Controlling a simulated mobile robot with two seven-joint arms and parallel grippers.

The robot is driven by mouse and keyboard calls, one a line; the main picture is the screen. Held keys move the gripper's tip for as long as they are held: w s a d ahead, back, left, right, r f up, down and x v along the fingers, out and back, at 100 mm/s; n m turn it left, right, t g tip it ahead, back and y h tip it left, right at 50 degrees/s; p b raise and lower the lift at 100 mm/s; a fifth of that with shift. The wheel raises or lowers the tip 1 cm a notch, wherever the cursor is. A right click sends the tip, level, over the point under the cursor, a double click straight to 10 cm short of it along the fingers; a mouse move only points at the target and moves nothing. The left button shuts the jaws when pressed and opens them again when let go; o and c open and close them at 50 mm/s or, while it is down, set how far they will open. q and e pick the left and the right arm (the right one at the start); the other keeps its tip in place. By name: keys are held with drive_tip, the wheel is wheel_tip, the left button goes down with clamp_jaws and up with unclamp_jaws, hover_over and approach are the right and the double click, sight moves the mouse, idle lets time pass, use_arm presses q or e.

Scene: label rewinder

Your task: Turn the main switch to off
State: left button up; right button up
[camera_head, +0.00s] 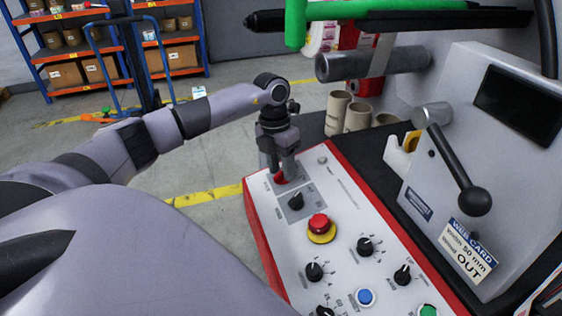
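The control panel (337,195) is a white sloping face with a red rim, right of centre. A small red knob (280,179), which looks like the main switch, sits at its far left corner, largely hidden by my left gripper. My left gripper (280,172) points down over this knob, with its fingertips at the knob and red showing between them. I cannot tell whether the fingers press on it. The switch's position mark is hidden and its lettering is too small to read. My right gripper is not in view.
A black selector knob (296,201) and a red emergency button (319,224) on a yellow base sit close below the gripper. More knobs lie nearer. A black-ball lever (473,200) stands at right. Cardboard cores (338,112) stand behind the panel. Open floor lies left.

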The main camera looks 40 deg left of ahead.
use_arm(q)
drive_tip(key=shift+r, duration=0.1)
wheel_tip(320, 180, up, 7)
drive_tip(key=a, duration=0.1)
drive_tip(key=shift+b, duration=0.35)
drive_tip(key=shift+s, duration=0.15)
idle(0.3)
